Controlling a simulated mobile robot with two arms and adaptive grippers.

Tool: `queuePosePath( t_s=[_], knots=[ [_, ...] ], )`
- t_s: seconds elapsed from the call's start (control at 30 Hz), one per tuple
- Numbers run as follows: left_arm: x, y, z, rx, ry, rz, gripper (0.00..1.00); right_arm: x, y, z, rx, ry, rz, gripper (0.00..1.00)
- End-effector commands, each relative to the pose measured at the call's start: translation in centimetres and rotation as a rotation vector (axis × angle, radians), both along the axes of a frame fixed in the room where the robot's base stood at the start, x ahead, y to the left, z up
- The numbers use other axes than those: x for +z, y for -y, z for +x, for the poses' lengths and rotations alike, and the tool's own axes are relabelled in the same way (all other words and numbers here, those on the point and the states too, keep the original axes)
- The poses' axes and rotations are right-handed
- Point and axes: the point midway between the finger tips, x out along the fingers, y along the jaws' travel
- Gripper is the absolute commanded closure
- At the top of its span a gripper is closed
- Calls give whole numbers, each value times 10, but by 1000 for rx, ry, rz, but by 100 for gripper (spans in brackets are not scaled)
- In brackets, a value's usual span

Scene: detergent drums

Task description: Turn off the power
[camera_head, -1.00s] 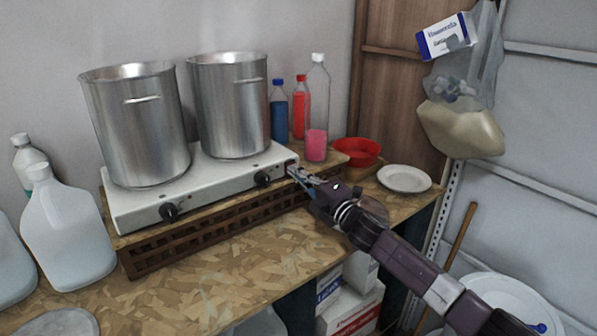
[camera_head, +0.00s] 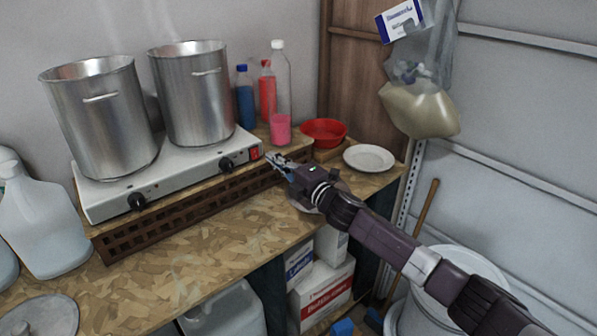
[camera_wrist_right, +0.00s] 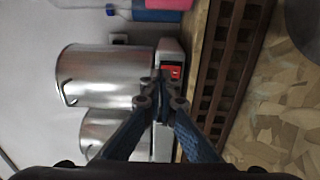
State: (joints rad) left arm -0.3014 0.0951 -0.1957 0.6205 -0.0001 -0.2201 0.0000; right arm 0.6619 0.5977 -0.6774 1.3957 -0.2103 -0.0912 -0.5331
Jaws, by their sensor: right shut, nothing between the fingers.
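The white two-burner hot plate (camera_head: 180,172) stands on a brown slatted crate on the bench. A red rocker switch (camera_head: 255,153) is at the right end of its front, beside the black knobs (camera_head: 226,164). In the right wrist view the red switch (camera_wrist_right: 174,71) shows just beyond my fingertips, partly covered by them. My right gripper (camera_head: 270,159) is shut and empty, just right of the switch with a small gap in the head view. I cannot tell the switch's position. My left gripper is not in view.
Two steel pots (camera_head: 100,118) stand on the hot plate. Blue and red bottles (camera_head: 245,98), a clear bottle with pink liquid (camera_head: 280,110), a red bowl (camera_head: 323,131) and a white plate (camera_head: 369,158) are behind and right. The bench front (camera_head: 190,238) is clear.

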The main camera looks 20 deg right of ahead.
Motion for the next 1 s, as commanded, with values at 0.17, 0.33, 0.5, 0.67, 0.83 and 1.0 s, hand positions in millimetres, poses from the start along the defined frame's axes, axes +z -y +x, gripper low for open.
queuePosePath(
  t_s=[0.17, 0.33, 0.5, 0.67, 0.83, 1.0],
  knots=[
    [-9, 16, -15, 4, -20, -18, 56, 0, 9, -25, 0, 0, -2, 100],
    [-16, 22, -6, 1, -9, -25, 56, 3, 19, -51, 1, 1, -2, 100],
    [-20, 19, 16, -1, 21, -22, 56, 6, 27, -73, 0, 0, -1, 100],
    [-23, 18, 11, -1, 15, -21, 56, 9, 30, -84, 0, 0, 0, 100],
    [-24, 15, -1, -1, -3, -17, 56, 11, 31, -87, 0, 0, 0, 100],
    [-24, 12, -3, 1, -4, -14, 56, 11, 31, -86, 0, 0, 0, 100]
  ],
)
